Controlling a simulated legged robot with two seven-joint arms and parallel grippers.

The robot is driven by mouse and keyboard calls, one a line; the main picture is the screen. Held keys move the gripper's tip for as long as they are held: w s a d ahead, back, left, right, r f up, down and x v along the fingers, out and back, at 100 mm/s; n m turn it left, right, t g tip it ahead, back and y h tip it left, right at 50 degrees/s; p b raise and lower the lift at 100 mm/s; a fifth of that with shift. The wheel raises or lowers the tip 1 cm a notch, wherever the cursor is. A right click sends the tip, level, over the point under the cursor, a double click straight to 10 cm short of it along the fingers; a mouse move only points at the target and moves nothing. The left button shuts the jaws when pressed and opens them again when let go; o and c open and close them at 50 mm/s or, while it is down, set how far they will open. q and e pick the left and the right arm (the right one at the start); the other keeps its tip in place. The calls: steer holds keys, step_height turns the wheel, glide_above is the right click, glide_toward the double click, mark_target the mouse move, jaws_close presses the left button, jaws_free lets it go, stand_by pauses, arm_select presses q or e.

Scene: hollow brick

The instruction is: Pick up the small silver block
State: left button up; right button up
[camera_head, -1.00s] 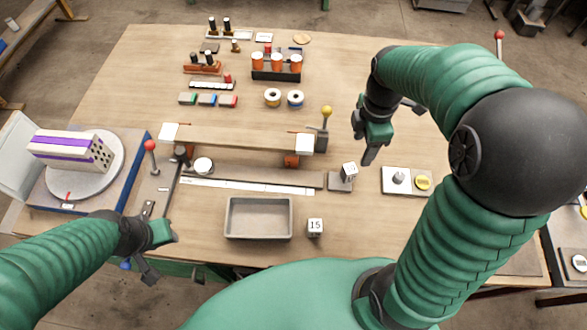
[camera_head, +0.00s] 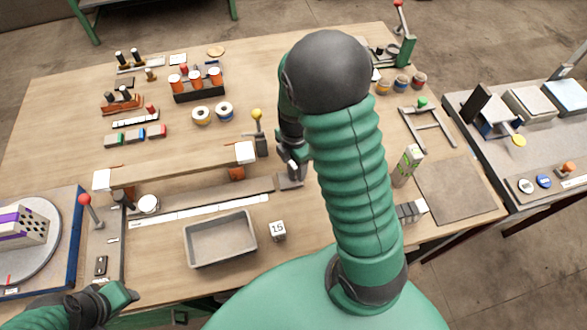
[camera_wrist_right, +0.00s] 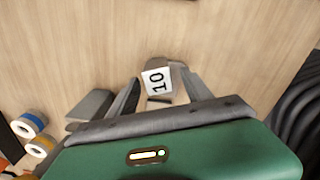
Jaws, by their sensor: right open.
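A small silver block (camera_wrist_right: 157,80) with a white face marked 10 shows in the right wrist view, between the finger ends of my right gripper (camera_wrist_right: 159,84). The fingers are apart, with a gap on each side of it. In the head view my right gripper (camera_head: 287,157) is over a small grey plate (camera_head: 290,181) and mostly covers the block there. Another silver block (camera_head: 278,231), marked 15, stands to the right of a grey metal tray (camera_head: 188,245). My left gripper (camera_head: 112,299) is low at the left; its finger gap is unclear.
A long wooden beam (camera_head: 180,172) on white-ended supports lies left of my right gripper. A yellow-knobbed lever (camera_head: 257,115) stands close behind it. My right arm hides part of the table. Bare table lies in front of the block marked 15.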

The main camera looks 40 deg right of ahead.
steer(key=shift+d+f, duration=0.3)
steer(key=shift+f, duration=0.4)
steer(key=shift+w+d+f, duration=0.1)
steer(key=shift+d+f, duration=0.1)
steer(key=shift+d, duration=0.2)
steer(key=shift+a+r, duration=0.25)
steer(key=shift+a, duration=0.35)
steer(key=c, duration=1.1)
jaws_close()
steer(key=shift+d+f, duration=0.1)
steer(key=shift+d, duration=0.25)
